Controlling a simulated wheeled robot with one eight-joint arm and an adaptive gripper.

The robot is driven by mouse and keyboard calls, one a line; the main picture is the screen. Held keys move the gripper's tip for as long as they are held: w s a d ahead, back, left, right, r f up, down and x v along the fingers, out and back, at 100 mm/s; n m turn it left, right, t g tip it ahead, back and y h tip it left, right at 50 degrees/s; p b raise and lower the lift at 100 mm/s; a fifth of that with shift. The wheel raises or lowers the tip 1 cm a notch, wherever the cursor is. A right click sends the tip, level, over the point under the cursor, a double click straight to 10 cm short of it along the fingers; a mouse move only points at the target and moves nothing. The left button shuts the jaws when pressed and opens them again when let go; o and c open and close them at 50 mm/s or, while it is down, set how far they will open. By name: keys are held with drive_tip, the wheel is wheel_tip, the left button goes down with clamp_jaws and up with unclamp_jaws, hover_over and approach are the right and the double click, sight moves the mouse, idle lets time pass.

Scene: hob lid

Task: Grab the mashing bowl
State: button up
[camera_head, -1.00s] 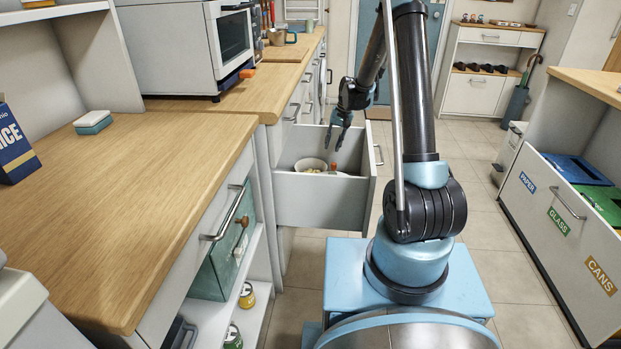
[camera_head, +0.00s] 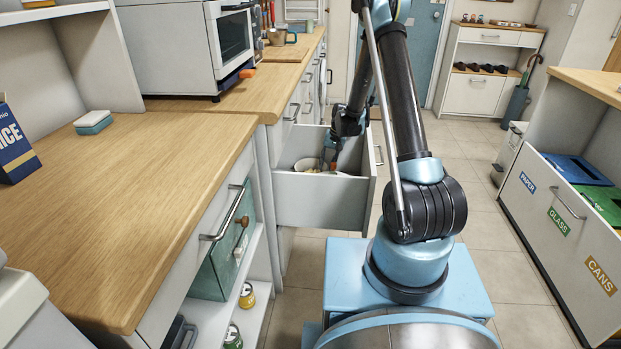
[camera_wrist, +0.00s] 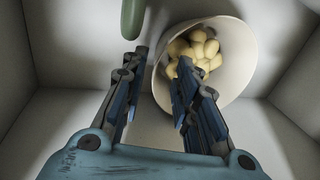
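The pale mashing bowl (camera_head: 302,164) is inside the pulled-out drawer (camera_head: 318,203). In the wrist view the bowl (camera_wrist: 242,70) holds several yellow, potato-like pieces (camera_wrist: 203,50). My gripper (camera_head: 331,158) is down in the drawer at the bowl's right side in the head view. In the wrist view my gripper (camera_wrist: 162,58) is open. Its right finger overlaps the bowl's opening and its left finger is outside the left rim, so the near rim appears between them. Contact with the wall cannot be told.
A green rounded object (camera_wrist: 133,18) lies in the drawer close to the left finger. Drawer walls stand close around the gripper. A wooden counter (camera_head: 130,190) is on the left.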

drive_tip(key=shift+x, duration=1.85)
drive_tip(key=shift+d, duration=0.15)
clamp_jaws()
